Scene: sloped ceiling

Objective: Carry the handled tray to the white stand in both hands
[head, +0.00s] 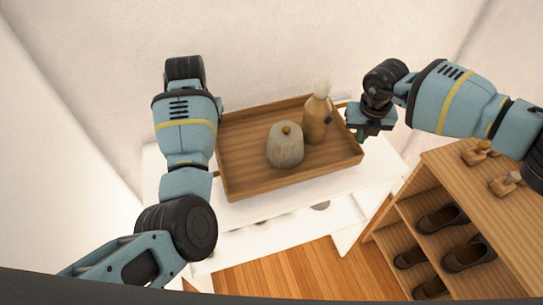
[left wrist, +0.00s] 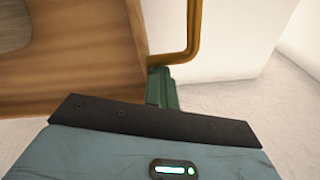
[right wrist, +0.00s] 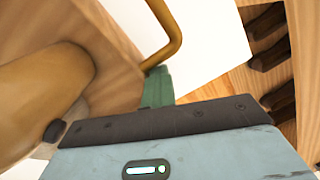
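The wooden handled tray (head: 238,178) is over a white surface (head: 300,192) in the head view; I cannot tell if it touches it. It carries a grey ribbed pot (head: 285,145) and a tan bottle (head: 316,118) with a pale top. A brass handle (left wrist: 193,30) shows at the tray's end in the left wrist view, and another brass handle (right wrist: 168,30) in the right wrist view. My left gripper (left wrist: 161,82) and right gripper (right wrist: 158,82) have green fingers right at these handles. One finger hides the other, so their opening is unclear.
A wooden shoe rack (head: 470,185) with several dark shoes (head: 442,220) stands at the right, with small items on top. A pale wall (head: 270,45) is behind the tray. Wooden floor (head: 300,272) shows in front.

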